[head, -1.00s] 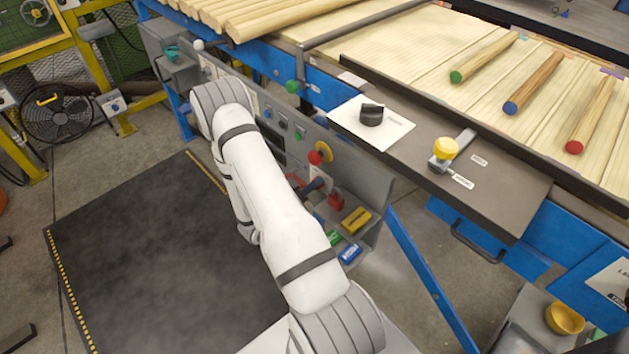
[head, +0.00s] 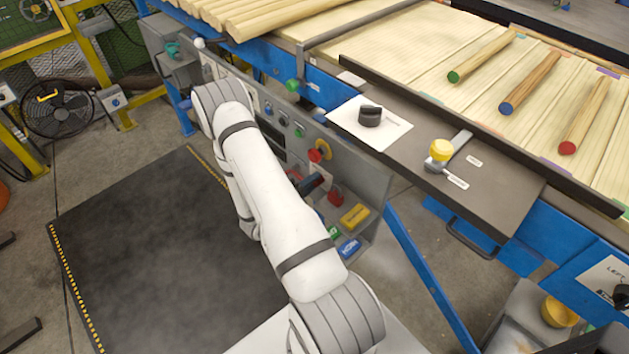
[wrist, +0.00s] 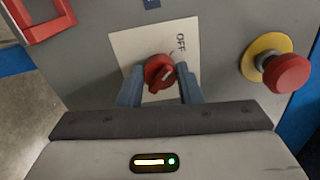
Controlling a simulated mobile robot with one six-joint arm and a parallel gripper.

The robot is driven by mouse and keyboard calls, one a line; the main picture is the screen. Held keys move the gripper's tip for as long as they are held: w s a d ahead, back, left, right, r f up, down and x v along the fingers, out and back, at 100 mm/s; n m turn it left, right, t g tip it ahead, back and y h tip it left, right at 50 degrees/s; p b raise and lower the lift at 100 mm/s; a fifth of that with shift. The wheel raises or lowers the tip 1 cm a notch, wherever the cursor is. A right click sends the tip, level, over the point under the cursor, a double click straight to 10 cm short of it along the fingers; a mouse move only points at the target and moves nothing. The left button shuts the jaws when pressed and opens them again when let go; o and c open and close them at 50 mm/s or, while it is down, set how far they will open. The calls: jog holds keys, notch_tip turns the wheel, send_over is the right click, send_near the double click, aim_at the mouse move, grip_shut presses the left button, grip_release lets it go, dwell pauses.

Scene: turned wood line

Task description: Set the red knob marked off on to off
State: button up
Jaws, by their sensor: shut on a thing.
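The red knob (wrist: 158,72) sits on a white plate (wrist: 130,47) on the grey panel in the wrist view. The word OFF (wrist: 181,43) is printed on the plate, up and right of the knob. A pale mark on the knob slants; I cannot tell exactly which setting it points at. My gripper (wrist: 158,87) has one blue-grey finger on each side of the knob and is shut on it. The second word on the plate is not readable. In the head view my arm covers much of the panel, and I cannot make out the knob there.
A red mushroom button on a yellow base (wrist: 285,72) stands out close right of the knob. A red frame (wrist: 40,15) is at upper left. In the head view, a tray holds coloured blocks (head: 355,215) below the panel, and a yellow-topped knob (head: 440,150) stands on the bench.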

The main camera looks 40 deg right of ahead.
jog(key=shift+w, duration=0.15)
jog(key=o, duration=1)
jog(key=shift+c, duration=0.2)
jog(key=a, duration=0.8)
jog(key=shift+s, duration=0.4)
jog(key=shift+d, duration=0.1)
